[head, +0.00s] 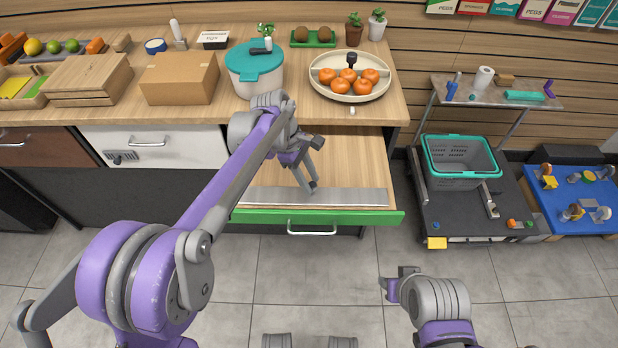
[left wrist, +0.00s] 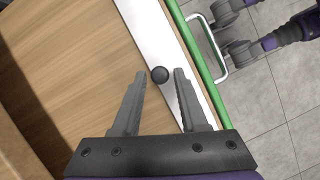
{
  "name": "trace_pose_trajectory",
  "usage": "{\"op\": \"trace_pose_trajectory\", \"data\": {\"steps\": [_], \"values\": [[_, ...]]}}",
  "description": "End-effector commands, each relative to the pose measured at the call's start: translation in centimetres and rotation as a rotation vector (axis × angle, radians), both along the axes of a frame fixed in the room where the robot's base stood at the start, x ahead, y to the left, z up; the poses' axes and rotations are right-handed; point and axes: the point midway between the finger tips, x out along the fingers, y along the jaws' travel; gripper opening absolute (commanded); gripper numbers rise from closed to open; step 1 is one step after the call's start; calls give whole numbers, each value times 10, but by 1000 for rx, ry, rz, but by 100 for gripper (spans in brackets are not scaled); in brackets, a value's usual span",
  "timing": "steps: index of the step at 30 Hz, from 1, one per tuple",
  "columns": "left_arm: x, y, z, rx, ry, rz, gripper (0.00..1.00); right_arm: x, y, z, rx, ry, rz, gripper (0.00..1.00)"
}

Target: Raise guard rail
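The guard rail appears to be the pale grey metal strip (head: 352,197) lying along the front of the open drawer, just behind its green front (head: 370,216). It also shows in the left wrist view (left wrist: 150,32), beside the green edge. A dark round knob (left wrist: 160,74) shows on the strip there. My left gripper (head: 316,165) is over the drawer, pointing down at the strip. Its fingers (left wrist: 160,82) are open, with the knob between their tips in the picture; no contact is visible. My right gripper (head: 391,284) is low, in front of the drawer; its fingers are unclear.
The drawer's wooden floor (head: 352,160) looks bare. Above it, the counter holds a bowl of oranges (head: 350,98), a teal-lidded tub (head: 254,85) and a cardboard box (head: 180,80). A cart with a teal-rimmed basket (head: 461,177) stands right. Floor in front is open.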

Motion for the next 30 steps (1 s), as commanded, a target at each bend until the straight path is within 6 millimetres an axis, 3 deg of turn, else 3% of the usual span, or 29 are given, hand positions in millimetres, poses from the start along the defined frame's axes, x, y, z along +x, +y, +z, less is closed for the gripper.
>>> {"op": "trace_pose_trajectory", "data": {"steps": [1, 6, 7, 20, 30], "values": [[0, 0, 0, 0, 0, 0, 32, 0, 0, 0, 0, 0, 0, 44], [0, 0, 0, 0, 0, 0, 2, 0, 0, 0, 0, 0, 0, 44], [0, 0, 0, 0, 0, 0, 0, 0, 0, 0, 0, 0, 0, 44], [-3, 0, 3, 0, -40, 0, 0, 0, 0, 3, 0, -1, 0, 44], [-18, 0, 13, 0, -263, 0, 0, 0, 0, 15, 0, -5, 0, 44]]}}
